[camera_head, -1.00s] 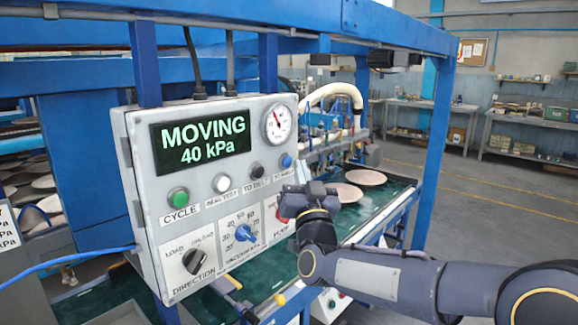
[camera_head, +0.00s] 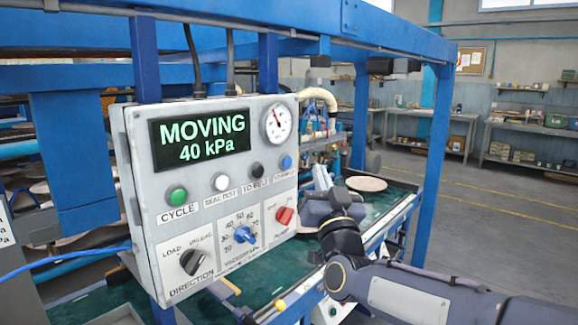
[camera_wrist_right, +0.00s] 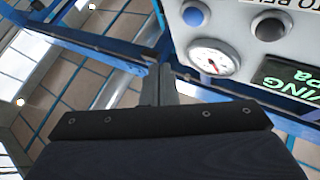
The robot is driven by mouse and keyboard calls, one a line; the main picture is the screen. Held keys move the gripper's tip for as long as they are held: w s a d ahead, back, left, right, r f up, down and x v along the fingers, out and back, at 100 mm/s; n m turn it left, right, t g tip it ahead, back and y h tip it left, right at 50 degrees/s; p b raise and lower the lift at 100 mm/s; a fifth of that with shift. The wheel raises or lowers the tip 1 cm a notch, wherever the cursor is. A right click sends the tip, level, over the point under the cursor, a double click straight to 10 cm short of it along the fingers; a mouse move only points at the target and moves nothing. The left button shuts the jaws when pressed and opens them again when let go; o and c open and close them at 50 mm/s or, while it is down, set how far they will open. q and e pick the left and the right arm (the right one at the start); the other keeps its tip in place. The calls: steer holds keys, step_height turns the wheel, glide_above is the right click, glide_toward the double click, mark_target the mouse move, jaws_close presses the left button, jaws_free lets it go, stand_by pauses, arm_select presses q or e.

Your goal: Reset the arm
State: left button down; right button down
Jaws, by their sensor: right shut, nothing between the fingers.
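My right arm comes in from the lower right in the head view. My right gripper (camera_head: 322,178) points upward just to the right of the grey control box (camera_head: 140,200), shut and empty, apart from the red knob (camera_head: 285,215). In the right wrist view the shut fingers (camera_wrist_right: 160,85) show beyond the dark gripper body, with the box's gauge (camera_wrist_right: 214,58) upside down to their right. The display (camera_head: 200,139) reads MOVING 40 kPa. My left gripper is not in view.
Blue frame posts (camera_head: 432,150) stand around the box. A pinkish plate (camera_head: 367,184) lies on the green conveyor bed (camera_head: 395,198) behind my gripper. A blue cable (camera_head: 65,262) runs in from the left. Open floor (camera_head: 490,215) lies to the right.

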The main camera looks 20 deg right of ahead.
stand_by(0.3)
steer(key=s+a+f+n+g+y, duration=0.1)
steer(key=s+a+f+g+y, duration=0.2)
steer(key=s+f, duration=0.6)
steer(key=s+a+f+n+g+y+p, duration=0.1)
steer(key=s+a+f+g+y, duration=0.2)
steer(key=s+f+g, duration=0.5)
steer(key=s+a+f+n+g+y, duration=0.2)
steer(key=s+a+f+g+y, duration=0.2)
steer(key=s+f, duration=0.5)
step_height(320, 180, down, 4)
steer(key=shift+s+a+r+g, duration=0.25)
steer(key=shift+s+a+g, duration=0.15)
steer(key=shift+a+g, duration=0.55)
steer(key=shift+d, duration=0.15)
